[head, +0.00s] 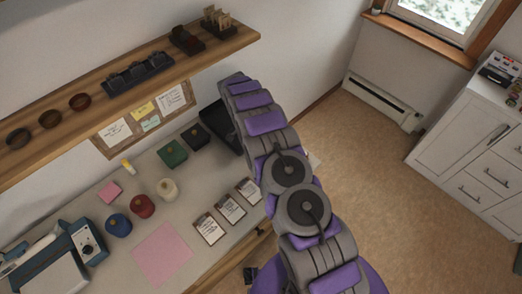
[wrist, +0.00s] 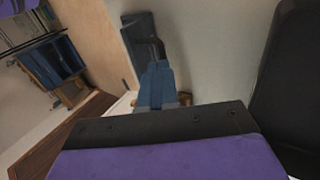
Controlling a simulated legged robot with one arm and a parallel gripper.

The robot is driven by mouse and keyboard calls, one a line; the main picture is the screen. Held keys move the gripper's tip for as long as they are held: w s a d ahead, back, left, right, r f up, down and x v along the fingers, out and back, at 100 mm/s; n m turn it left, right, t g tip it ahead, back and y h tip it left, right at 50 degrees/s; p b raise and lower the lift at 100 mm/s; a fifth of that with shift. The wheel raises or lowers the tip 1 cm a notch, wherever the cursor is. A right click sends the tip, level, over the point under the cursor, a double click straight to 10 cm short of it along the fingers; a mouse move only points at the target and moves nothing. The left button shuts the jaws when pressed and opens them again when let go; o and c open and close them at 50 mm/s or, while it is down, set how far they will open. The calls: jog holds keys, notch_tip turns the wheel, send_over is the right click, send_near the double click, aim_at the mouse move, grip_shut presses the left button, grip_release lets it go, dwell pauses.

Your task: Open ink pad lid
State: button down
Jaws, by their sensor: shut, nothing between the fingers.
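In the head view, a small green box (head: 172,153) and a small black box (head: 195,136) sit on the desk near the wall. Either could be an ink pad; I cannot tell which, and both look closed. A larger dark, flat thing (head: 219,122) stands beside them, partly hidden by my arm. My gripper is hidden in the head view. In the wrist view, my gripper (wrist: 157,80) appears as narrow blue-grey fingers, shut and empty. A dark panel (wrist: 293,75) fills the right side close to the camera; I cannot tell what it is.
The desk (head: 145,208) also holds round pots, a pink sheet (head: 161,254), several printed cards (head: 231,208) and a blue machine (head: 62,255) at left. A wooden shelf (head: 150,88) overhangs it. The floor (head: 366,180) at right is clear up to white cabinets (head: 475,160).

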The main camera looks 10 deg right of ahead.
jog(key=s+r, duration=0.2)
jog(key=s, duration=0.6)
jog(key=s+d+r+p, duration=0.1)
jog(key=s+r, duration=0.2)
jog(key=s, duration=0.5)
jog(key=shift+d+r, duration=0.15)
jog(key=shift+d, duration=0.15)
dwell(0.4)
jog(key=s+d+r+n+t+y+b, duration=0.1)
jog(key=s+d+r+n, duration=0.15)
jog(key=r, duration=0.65)
jog(key=s+d+r+n+t+y+b, duration=0.15)
jog(key=s+r, duration=0.25)
jog(key=r, duration=0.5)
jog(key=s+r+n+b, duration=0.1)
jog(key=s+r+n, duration=0.2)
jog(key=s, duration=0.6)
jog(key=s+r+n+t+y+b, duration=0.1)
jog(key=s+r+n, duration=0.3)
jog(key=s, duration=0.5)
jog(key=shift+d+r, duration=0.15)
